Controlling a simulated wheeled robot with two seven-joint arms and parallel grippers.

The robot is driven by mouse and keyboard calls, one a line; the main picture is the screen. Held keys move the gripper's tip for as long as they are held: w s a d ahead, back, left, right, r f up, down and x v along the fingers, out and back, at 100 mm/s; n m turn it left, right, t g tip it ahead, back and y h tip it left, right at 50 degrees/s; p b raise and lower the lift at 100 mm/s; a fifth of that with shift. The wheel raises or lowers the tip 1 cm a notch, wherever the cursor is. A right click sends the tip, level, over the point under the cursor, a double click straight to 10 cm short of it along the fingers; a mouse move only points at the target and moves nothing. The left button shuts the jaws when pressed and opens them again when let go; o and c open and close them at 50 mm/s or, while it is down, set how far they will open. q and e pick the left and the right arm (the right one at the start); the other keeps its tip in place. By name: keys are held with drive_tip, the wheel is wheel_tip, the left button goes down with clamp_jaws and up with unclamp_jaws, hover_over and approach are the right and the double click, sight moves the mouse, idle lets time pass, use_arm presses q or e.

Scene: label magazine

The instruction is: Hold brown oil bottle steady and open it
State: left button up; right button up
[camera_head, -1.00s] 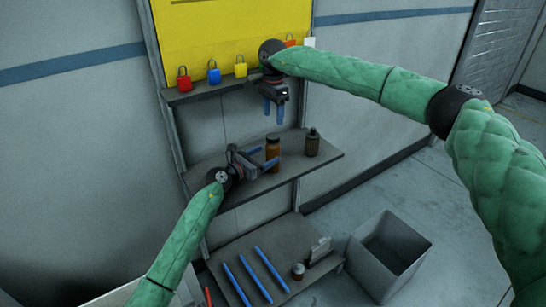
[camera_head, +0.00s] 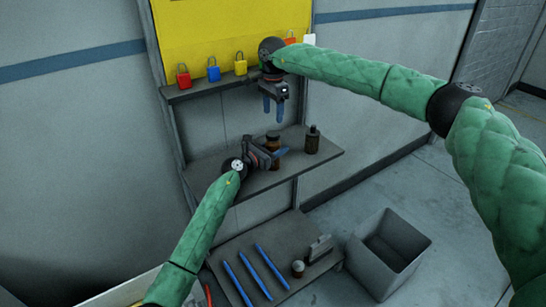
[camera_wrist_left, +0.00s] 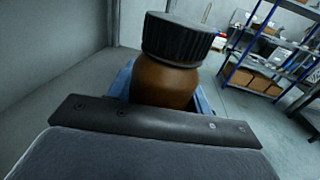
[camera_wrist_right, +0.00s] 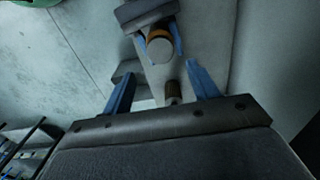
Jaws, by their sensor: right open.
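The brown oil bottle (camera_head: 272,141) with its dark cap stands upright on the middle shelf, its lower part partly hidden by my left gripper (camera_head: 268,157). In the left wrist view the amber body (camera_wrist_left: 165,82) and ribbed black cap (camera_wrist_left: 178,40) are close, with the blue fingers on either side of the body below the cap. I cannot tell whether both fingers touch it. The right wrist view shows the bottle cap (camera_wrist_right: 160,49) from above, between the left fingers. My right gripper (camera_head: 273,108) is open and empty, pointing down above the shelf.
A second, darker bottle (camera_head: 312,141) stands on the shelf (camera_head: 326,157) to the right. Padlocks (camera_head: 213,70) line the upper shelf. Blue rods (camera_head: 255,270) and a small jar (camera_head: 298,267) lie on the lower shelf. A grey bin (camera_head: 390,250) stands at right.

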sight(273, 133)
use_arm(q)
clamp_jaws()
use_arm(e)
drive_tip(key=m, duration=0.2)
drive_tip(key=w+d+m, duration=0.1)
drive_tip(key=m, duration=0.4)
drive_tip(key=shift+w+d+r, duration=0.15)
drive_tip(key=shift+d+r, duration=0.1)
drive_tip(key=shift+d, duration=0.1)
use_arm(q)
drive_tip(key=shift+f, duration=0.1)
use_arm(e)
drive_tip(key=m, duration=2.7)
drive_tip(key=shift+s+a+f, duration=0.1)
drive_tip(key=shift+s+a, duration=0.1)
drive_tip(key=shift+a, duration=0.1)
drive_tip(key=m, duration=0.5)
drive_tip(key=shift+s+a+f+m, duration=0.1)
drive_tip(key=shift+s+a+m, duration=0.1)
drive_tip(key=shift+a+m, duration=0.15)
drive_tip(key=m, duration=0.5)
drive_tip(key=shift+s+a, duration=0.2)
drive_tip(key=shift+a, duration=0.05)
drive_tip(key=shift+f, duration=4.05)
